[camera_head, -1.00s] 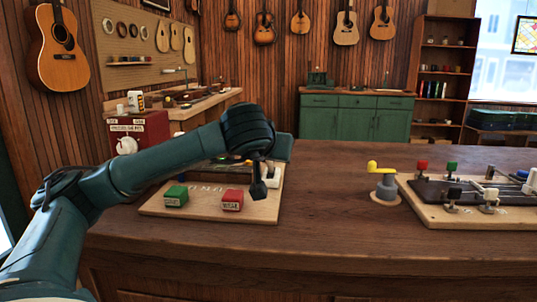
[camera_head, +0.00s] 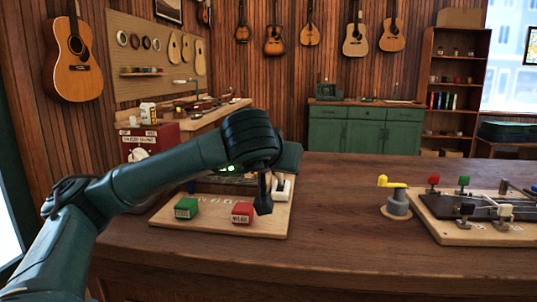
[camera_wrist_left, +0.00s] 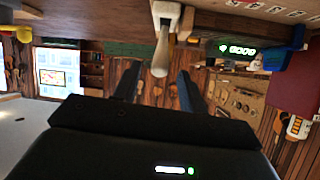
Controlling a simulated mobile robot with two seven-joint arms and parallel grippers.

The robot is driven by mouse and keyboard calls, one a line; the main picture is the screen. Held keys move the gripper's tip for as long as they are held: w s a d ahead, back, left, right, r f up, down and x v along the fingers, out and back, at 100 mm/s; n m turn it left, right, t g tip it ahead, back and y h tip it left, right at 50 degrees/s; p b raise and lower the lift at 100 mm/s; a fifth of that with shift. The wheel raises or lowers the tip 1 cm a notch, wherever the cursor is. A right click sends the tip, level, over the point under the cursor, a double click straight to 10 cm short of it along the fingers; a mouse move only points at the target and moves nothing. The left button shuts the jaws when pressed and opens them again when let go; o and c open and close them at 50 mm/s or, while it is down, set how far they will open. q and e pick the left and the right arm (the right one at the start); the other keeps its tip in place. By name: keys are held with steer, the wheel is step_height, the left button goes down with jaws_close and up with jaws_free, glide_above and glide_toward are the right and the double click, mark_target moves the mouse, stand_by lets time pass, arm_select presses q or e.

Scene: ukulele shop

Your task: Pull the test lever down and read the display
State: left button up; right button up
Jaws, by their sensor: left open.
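The test board (camera_head: 220,225) lies on the wooden counter, with a green block (camera_head: 186,208) and a red block (camera_head: 242,212) on its front. A pale lever (camera_head: 282,188) stands at its right side, partly hidden by my gripper. In the left wrist view, which is upside down, the lever handle (camera_wrist_left: 161,52) points between the two open fingers of my left gripper (camera_wrist_left: 157,78); contact cannot be told. My left gripper (camera_head: 264,203) is also beside the lever in the head view. The display (camera_wrist_left: 238,49) glows with green digits, too blurred to read surely. My right gripper is not in view.
A yellow-handled crank (camera_head: 396,197) and a second board with clamps (camera_head: 490,215) stand to the right on the counter (camera_head: 340,240). A red box (camera_head: 145,140) is behind at the left. Counter between the boards is clear.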

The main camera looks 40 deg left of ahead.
arm_select(q)
steer(key=v, duration=0.9)
steer(key=shift+s+p, duration=0.15)
steer(key=shift+p, duration=0.25)
